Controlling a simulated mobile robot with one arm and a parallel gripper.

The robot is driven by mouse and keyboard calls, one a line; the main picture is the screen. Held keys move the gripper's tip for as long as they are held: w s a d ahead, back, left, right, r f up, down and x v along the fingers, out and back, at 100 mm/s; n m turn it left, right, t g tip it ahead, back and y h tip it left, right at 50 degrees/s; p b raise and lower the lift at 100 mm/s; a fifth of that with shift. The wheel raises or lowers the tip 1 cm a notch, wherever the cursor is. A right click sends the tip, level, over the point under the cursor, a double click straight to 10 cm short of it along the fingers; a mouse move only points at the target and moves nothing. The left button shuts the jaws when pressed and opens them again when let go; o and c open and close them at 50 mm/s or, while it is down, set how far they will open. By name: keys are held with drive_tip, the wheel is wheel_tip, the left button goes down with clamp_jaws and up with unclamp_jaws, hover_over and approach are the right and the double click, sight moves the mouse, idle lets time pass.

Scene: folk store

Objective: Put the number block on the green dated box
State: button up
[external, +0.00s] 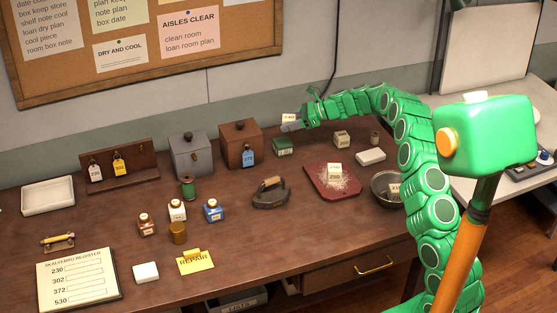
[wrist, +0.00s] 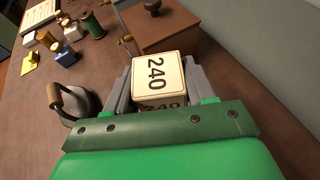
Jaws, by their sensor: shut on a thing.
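My gripper (external: 291,125) is shut on a cream number block (wrist: 155,76) marked 240, seen between the grey fingers in the wrist view. In the external view the number block (external: 288,118) shows at the gripper's end, above and behind the small green dated box (external: 284,147). The green box stands on the table right of the brown wooden box. I cannot read its date. The green box does not show clearly in the wrist view; the block and gripper may hide it. The block appears apart from the box.
The brown box (external: 240,144) with a blue tag stands left of the green box. An iron (external: 270,192) is in front. A red tray (external: 322,190) holds a block in white powder. Another block (external: 341,139) and a metal bowl (external: 382,186) are to the right.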

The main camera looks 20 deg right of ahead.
hover_over(283, 142)
drive_tip(key=shift+s+f, duration=0.2)
drive_tip(key=shift+f, duration=2)
drive_tip(key=shift+f, duration=0.1)
drive_tip(key=shift+w+f, duration=0.3)
drive_tip(key=shift+f, duration=1.5)
drive_tip(key=shift+f, duration=0.15)
drive_tip(key=o, duration=1)
